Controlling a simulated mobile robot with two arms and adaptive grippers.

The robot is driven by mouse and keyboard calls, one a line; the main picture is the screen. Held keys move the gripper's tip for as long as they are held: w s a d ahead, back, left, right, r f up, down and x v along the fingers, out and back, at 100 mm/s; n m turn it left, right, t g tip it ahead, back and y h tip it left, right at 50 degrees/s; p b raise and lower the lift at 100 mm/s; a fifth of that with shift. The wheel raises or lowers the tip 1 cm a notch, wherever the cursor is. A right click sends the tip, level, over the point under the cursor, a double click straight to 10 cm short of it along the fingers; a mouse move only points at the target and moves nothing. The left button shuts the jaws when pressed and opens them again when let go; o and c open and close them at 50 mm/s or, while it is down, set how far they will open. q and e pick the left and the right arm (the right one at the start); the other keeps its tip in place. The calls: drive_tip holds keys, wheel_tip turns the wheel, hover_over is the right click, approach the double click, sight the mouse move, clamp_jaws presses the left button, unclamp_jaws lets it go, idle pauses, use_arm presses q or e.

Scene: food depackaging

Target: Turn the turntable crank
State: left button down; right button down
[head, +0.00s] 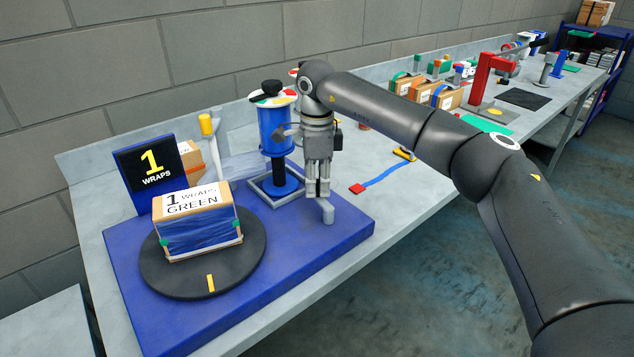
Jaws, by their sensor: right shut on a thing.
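The black round turntable (205,277) sits on a blue base (310,252) and has a yellow mark near its front edge. On it stands a box (200,222) wrapped in blue film, labelled "1 WRAPS GREEN". The grey crank (328,214) stands at the right of the base. My right gripper (318,194) points down, shut on the crank's upper end; its fingers partly hide the grip. My left gripper is out of view.
A black sign (150,172) reads "1 WRAPS". A blue film roll column (277,130) stands behind the crank. A blue strap (383,176) lies on the table to the right. Boxes (447,97) and a red press (487,80) stand farther back.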

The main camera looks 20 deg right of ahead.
drive_tip(key=c, duration=1.4)
unclamp_jaws()
drive_tip(key=shift+o, duration=0.2)
wheel_tip(320, 180, up, 12)
